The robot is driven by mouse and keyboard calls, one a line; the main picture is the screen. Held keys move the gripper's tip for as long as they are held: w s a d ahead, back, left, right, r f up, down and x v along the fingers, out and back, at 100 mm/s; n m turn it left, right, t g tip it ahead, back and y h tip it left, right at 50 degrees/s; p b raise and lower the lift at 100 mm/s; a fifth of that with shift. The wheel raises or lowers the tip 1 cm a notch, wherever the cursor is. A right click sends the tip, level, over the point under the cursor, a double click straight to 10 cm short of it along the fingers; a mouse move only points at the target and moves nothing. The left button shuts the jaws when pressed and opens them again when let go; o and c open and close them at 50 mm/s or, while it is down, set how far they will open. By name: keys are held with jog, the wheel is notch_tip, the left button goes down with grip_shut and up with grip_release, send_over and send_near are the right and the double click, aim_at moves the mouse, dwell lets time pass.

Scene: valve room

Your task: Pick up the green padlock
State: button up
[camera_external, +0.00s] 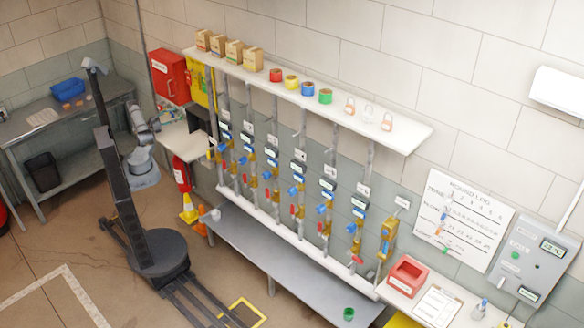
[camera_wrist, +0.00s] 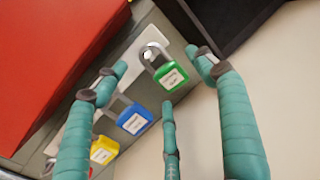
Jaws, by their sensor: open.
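The green padlock (camera_wrist: 171,76) hangs by its dark shackle at a pale plate with a hole in the wrist view, its white label facing the camera. My gripper (camera_wrist: 160,67) is open, with teal fingers on both sides of the green padlock and a third finger below it. The fingers look apart from the padlock; the exact depth gap cannot be told. In the external view my arm reaches toward the shelf by the red cabinet; the gripper and green padlock are too small or hidden to make out there.
A blue padlock (camera_wrist: 134,119) and a yellow padlock (camera_wrist: 103,151) hang beside the green one, close to the left finger. A red surface (camera_wrist: 50,50) lies at left and a dark open box (camera_wrist: 235,22) at upper right. A pale surface (camera_wrist: 285,95) lies clear at right.

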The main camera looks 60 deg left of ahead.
jog(key=shift+w+a, duration=0.15)
jog(key=shift+w, duration=0.6)
jog(key=shift+c, duration=0.3)
jog(key=c, duration=1.6)
grip_shut()
jog(key=shift+r, duration=0.1)
